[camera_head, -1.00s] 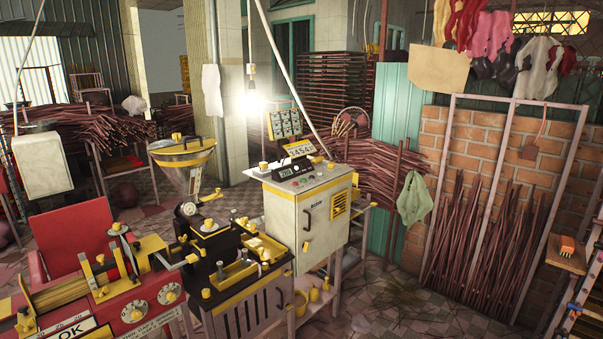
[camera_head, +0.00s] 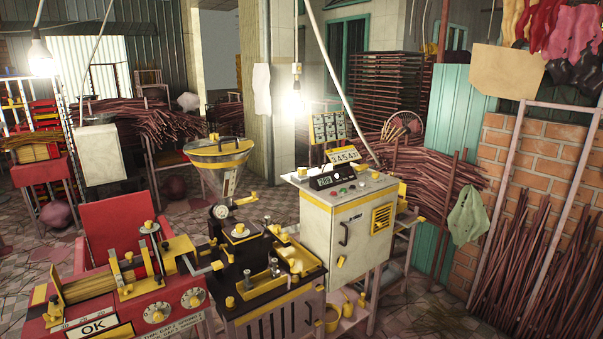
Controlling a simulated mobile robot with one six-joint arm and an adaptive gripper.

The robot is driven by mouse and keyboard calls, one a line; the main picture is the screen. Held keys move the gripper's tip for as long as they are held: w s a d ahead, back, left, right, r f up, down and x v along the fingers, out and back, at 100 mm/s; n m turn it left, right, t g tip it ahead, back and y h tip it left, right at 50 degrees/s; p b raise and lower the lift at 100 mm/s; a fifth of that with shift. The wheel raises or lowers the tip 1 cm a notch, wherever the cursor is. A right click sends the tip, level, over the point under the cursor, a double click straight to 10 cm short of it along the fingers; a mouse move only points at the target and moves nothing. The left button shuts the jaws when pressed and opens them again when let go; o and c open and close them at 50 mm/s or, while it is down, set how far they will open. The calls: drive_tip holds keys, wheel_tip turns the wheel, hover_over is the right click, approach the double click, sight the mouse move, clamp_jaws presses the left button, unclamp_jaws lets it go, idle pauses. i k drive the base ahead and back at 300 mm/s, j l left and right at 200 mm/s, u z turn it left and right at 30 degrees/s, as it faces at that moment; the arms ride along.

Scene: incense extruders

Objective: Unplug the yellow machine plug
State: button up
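A yellow and black machine (camera_head: 262,275) with a metal funnel (camera_head: 222,165) stands at the lower middle. A red and yellow machine (camera_head: 130,290) with dials and an "OK" label stands to its left. A white control cabinet (camera_head: 350,220) with yellow trim, a small display and buttons stands to its right. I cannot make out which small yellow part, if any, is the plug. My gripper is not in view.
A red chair (camera_head: 115,230) stands behind the red machine. Bundles of brown sticks (camera_head: 430,180) lie on racks behind the cabinet, and more sticks (camera_head: 515,260) lean at the right. A green cloth (camera_head: 467,215) hangs nearby. Tiled floor (camera_head: 420,305) is open at lower right.

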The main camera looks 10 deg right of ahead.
sight(303, 171)
drive_tip(key=i+l+u, duration=0.3)
drive_tip(key=i+l, duration=0.45)
drive_tip(key=i, duration=0.35)
drive_tip(key=i+l+u, duration=0.35)
drive_tip(key=i+l, duration=0.65)
